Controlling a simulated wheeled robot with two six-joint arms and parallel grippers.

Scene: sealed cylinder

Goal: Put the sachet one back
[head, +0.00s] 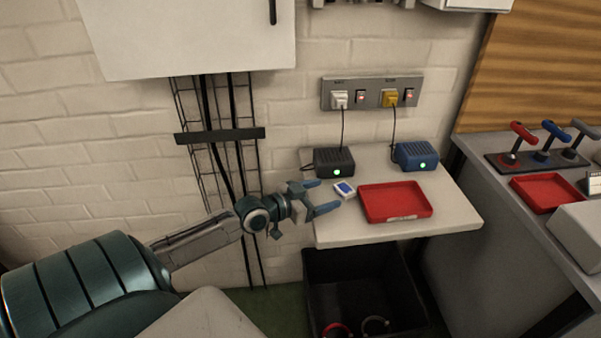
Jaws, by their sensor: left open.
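A small white packet with a blue patch (344,189), which looks like the sachet, lies on the pale shelf (448,215) left of the red tray (398,215). The red tray looks empty apart from a pale label on its front wall. My left gripper (329,195) is open, with its blue fingers at the left edge of the shelf. The fingers point toward the packet, which sits just beyond their tips. I cannot tell whether they touch it. My right gripper is not in view.
A black box (334,162) and a blue box (416,155), each with a green light, stand behind the tray, cabled to a wall socket panel (372,92). A dark bin (365,290) is below. A bench at right holds levers and another red tray (548,192).

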